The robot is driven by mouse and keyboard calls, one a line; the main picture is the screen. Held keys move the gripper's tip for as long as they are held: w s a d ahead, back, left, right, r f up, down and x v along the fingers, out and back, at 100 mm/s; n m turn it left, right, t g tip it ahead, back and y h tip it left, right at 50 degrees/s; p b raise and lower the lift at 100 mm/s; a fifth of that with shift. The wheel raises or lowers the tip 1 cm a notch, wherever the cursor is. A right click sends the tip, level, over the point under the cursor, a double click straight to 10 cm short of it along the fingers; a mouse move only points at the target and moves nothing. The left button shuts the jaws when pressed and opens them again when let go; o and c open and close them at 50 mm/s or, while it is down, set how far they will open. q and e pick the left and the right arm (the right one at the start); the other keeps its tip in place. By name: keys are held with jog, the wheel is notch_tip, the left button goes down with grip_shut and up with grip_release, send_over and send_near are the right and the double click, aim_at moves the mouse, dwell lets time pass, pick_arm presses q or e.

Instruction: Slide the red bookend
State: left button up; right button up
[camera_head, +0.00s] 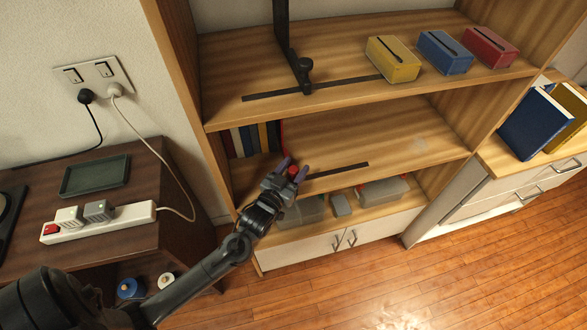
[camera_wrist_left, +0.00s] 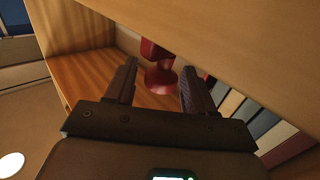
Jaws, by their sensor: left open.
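The red bookend shows as a thin red upright edge (camera_head: 283,134) beside a row of books (camera_head: 248,138) at the left of the middle shelf. Its red knob (camera_head: 293,170) is at the shelf front, and a dark slot (camera_head: 340,171) runs to the right from it. My left gripper (camera_head: 292,168) is open, with a fingertip on each side of the knob. In the left wrist view the red knob and its round foot (camera_wrist_left: 162,78) show between and beyond the open fingers (camera_wrist_left: 160,68). I cannot tell whether the fingers touch it. My right gripper is not in view.
The top shelf holds a black bookend (camera_head: 304,75) on a dark slot and yellow (camera_head: 392,60), blue (camera_head: 444,52) and red (camera_head: 490,47) boxes. The middle shelf is clear to the right. Grey bins (camera_head: 383,190) stand on the shelf below. A dark side table (camera_head: 130,180) stands left.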

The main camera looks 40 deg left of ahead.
pick_arm(q)
grip_shut()
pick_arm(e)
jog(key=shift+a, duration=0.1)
